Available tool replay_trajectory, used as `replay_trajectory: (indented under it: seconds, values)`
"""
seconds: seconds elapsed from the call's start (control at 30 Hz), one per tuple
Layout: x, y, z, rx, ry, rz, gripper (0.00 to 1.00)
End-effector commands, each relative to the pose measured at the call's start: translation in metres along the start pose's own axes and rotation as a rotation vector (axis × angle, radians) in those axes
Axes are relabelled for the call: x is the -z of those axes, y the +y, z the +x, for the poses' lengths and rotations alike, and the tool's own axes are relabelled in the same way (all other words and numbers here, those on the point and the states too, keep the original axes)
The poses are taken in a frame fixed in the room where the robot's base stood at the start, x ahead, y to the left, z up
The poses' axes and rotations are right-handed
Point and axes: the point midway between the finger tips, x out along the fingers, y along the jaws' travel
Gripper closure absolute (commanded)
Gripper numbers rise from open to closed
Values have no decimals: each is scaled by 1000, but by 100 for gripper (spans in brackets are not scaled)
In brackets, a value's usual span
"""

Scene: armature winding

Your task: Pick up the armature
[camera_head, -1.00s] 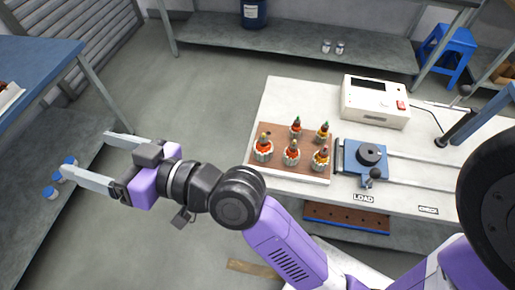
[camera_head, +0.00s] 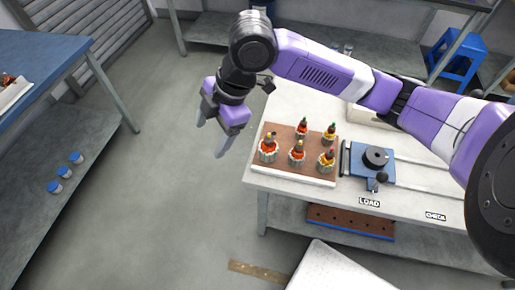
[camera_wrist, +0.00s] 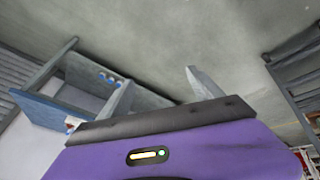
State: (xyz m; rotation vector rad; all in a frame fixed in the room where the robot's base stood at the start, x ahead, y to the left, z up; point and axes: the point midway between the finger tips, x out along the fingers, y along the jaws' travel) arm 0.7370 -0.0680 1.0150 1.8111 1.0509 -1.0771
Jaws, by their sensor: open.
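Several armatures, red-orange with pale slotted bodies and dark tips, stand upright on a brown board (camera_head: 322,171) at the left end of the white table. The near-left armature (camera_head: 268,151), the near-middle armature (camera_head: 296,152) and the near-right armature (camera_head: 326,161) form the front row. Others stand behind them. My gripper (camera_head: 211,141) is open and empty in the air left of the board, its fingers pointing down. In the wrist view both fingers of my gripper (camera_wrist: 160,92) show spread apart with nothing between; no armature is clear there.
A blue fixture (camera_head: 368,176) with a dark round part stands right of the board, by the LOAD label. A white instrument (camera_head: 366,115) behind is partly hidden by my arm. A blue-topped bench (camera_head: 40,62) stands far left; open floor lies between.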

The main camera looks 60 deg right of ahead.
Motion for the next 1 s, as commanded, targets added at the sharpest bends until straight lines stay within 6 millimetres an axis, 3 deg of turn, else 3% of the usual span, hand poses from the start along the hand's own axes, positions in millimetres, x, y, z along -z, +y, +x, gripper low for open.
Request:
replay_trajectory:
  seconds: [0.03,0.1,0.2,0.3,0.47,1.0]
  values:
    - [-34,-6,-5,34,-87,-3,25]
    - [-71,-17,-12,87,-183,-5,25]
    - [-110,-30,-23,148,-282,-1,25]
    - [-132,-39,-31,186,-338,2,25]
    - [-145,-45,-26,206,-363,6,25]
    - [-166,-52,33,204,-360,6,25]
